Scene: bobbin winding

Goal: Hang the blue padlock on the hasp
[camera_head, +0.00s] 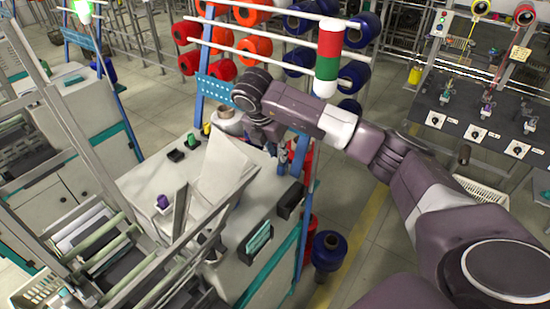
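My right arm comes in from the right, and its gripper (272,142) points down over the far right part of the pale machine cabinet (262,205). The gripper is small and partly hidden behind its own wrist. I cannot tell whether its fingers are open or shut, or whether they hold something. I cannot make out the blue padlock or the hasp with certainty. Small dark bluish shapes show just below the gripper, too small to name. My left gripper is not in view.
A pale tilted panel (218,165) stands left of the gripper. A small purple item (163,202), a black block (177,155) and a dark tray (291,200) are on the cabinet. A rack with red and blue bobbins (300,55) stands behind. Open floor (375,240) lies to the right.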

